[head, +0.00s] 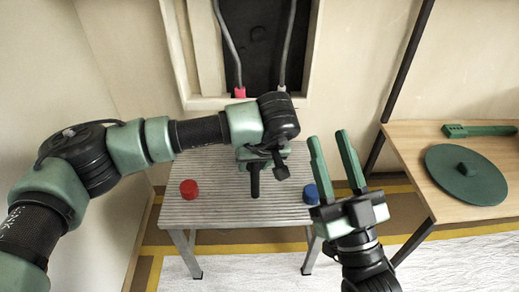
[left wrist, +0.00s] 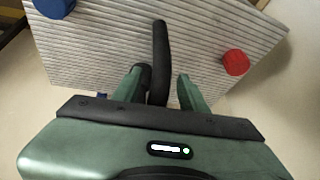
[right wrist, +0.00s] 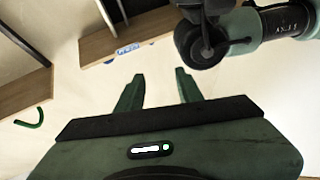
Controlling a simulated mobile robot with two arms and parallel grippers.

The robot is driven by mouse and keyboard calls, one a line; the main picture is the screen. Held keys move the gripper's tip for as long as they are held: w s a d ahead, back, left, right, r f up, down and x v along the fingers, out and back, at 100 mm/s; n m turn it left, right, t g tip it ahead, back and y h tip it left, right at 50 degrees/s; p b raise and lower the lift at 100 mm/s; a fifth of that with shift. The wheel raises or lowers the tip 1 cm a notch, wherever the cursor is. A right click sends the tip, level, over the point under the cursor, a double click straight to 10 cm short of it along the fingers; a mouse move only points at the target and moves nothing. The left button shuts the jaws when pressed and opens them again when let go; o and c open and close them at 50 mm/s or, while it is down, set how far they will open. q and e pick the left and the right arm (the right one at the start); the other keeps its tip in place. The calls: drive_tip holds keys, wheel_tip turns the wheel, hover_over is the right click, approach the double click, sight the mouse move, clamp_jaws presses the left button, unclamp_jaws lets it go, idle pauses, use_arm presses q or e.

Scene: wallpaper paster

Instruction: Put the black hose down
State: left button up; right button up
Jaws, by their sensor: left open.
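The black hose (head: 255,182) is a short dark tube at the middle of the grey slatted table (head: 225,212). In the left wrist view the hose (left wrist: 160,50) runs over the slats, its near end between the fingers, closer to one of them. My left gripper (head: 262,165) is over the table, its fingers (left wrist: 163,82) apart around the hose; its own arm partly hides it in the head view. I cannot tell whether a finger touches the hose. My right gripper (head: 335,152) is open and empty, to the right of the table.
A red cap (head: 188,188) and a blue cap (head: 310,193) lie on the table, left and right of the hose. A wooden table (head: 400,140) at right holds a green disc (head: 465,172) and a green tool (head: 480,130).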

use_arm(q)
drive_tip(key=p+v, duration=0.2)
drive_tip(key=v, duration=0.8)
use_arm(e)
drive_tip(key=w+f+g+h, duration=0.2)
drive_tip(key=f+g, duration=0.4)
drive_tip(key=f, duration=0.5)
drive_tip(key=shift+w+d+g, duration=0.4)
drive_tip(key=shift+w, duration=0.15)
use_arm(q)
drive_tip(key=shift+s+f, duration=0.1)
use_arm(e)
drive_tip(key=shift+s, duration=0.1)
